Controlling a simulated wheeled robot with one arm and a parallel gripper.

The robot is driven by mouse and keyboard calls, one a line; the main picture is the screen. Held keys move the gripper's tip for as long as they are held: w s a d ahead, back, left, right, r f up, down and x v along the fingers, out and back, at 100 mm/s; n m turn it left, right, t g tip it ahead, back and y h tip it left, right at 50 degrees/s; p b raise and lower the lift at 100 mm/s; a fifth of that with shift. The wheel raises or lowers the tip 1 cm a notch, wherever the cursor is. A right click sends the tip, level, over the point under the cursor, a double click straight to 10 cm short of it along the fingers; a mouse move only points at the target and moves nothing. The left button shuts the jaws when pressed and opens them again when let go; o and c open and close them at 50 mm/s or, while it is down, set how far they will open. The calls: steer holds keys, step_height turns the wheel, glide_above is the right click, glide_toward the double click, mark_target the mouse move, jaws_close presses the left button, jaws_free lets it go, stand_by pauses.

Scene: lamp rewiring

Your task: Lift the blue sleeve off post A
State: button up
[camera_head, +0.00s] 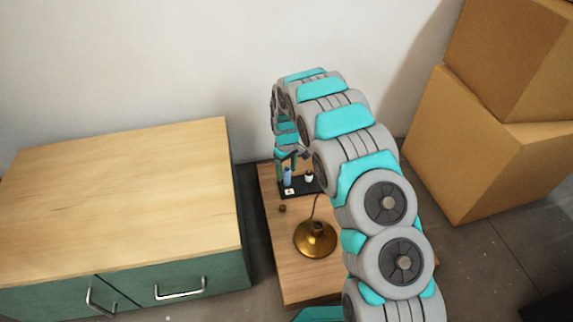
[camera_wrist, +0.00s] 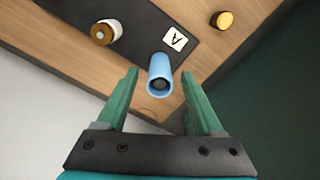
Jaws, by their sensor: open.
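The blue sleeve (camera_wrist: 159,76) stands on the black base plate by the white card marked A (camera_wrist: 174,39). A dark round core shows inside its open end; I cannot tell how far the post reaches into it. In the head view the blue sleeve (camera_head: 288,177) is upright near the plate's left end, with the card (camera_head: 289,191) in front of it. My gripper (camera_wrist: 158,72) is open, with one green finger on each side of the sleeve and visible gaps to both. In the head view my gripper (camera_head: 288,158) is at the sleeve's upper part.
The black plate (camera_wrist: 150,25) also bears a white and brown cylinder (camera_wrist: 106,32). A yellow-topped round piece (camera_wrist: 222,20) is on the wooden table (camera_head: 290,287) beside the plate. A brass lamp base (camera_head: 315,239) stands nearer. A green cabinet (camera_head: 130,290) stands left, cardboard boxes (camera_head: 480,150) right.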

mark_target(286, 176)
steer(key=shift+f, duration=1.55)
jaws_close()
steer(key=shift+r, duration=0.15)
steer(key=shift+r+p, duration=1.3)
steer(key=shift+r, duration=3.65)
